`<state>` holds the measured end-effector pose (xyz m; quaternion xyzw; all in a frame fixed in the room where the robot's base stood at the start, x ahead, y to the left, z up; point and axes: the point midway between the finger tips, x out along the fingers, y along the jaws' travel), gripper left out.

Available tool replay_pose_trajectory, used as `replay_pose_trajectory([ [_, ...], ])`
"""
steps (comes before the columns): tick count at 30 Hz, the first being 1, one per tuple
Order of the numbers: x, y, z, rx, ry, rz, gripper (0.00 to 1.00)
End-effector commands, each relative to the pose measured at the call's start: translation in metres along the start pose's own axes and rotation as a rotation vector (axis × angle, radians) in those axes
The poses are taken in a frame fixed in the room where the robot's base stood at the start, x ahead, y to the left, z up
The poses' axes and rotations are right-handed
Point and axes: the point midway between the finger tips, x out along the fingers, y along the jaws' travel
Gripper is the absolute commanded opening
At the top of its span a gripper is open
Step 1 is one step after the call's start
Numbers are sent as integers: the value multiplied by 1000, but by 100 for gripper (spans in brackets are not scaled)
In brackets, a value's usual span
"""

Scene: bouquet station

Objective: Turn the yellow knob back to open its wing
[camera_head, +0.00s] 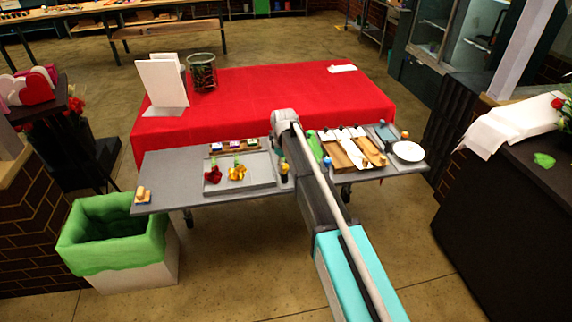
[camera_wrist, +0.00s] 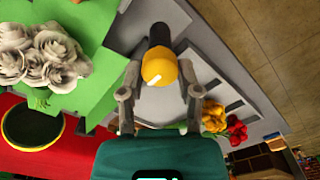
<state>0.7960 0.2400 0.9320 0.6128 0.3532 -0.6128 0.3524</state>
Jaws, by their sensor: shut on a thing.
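The yellow knob (camera_wrist: 160,67) is round, carries a short white mark, and tops a black post. In the wrist view my gripper (camera_wrist: 160,78) has one finger on each side of it and is shut on it. In the head view a yellow knob (camera_head: 284,168) on a dark post shows just left of my arm, beside the grey tray. My arm hides most of the gripper there. Grey panels lie around the post in the wrist view; I cannot tell which is the wing.
The grey tray (camera_head: 262,181) holds red flowers (camera_head: 213,175) and yellow flowers (camera_head: 237,172). Right of my arm are brown boards (camera_head: 341,156) and a white plate (camera_head: 408,151). White roses (camera_wrist: 45,60) lie over a green sheet (camera_wrist: 112,57). A red-covered table (camera_head: 270,95) stands behind.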

Motion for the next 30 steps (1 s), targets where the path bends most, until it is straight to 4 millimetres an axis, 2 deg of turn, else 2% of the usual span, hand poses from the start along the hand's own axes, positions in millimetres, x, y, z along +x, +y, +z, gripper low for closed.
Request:
replay_pose_trajectory([
  [16, 0, 4, 2, -35, -5, 8, 0],
  [17, 0, 4, 2, -34, -5, 8, 48],
  [21, 0, 3, 1, -35, -4, 7, 74],
  [22, 0, 3, 1, -35, -3, 6, 79],
  [30, 0, 1, 0, -36, -2, 4, 79],
])
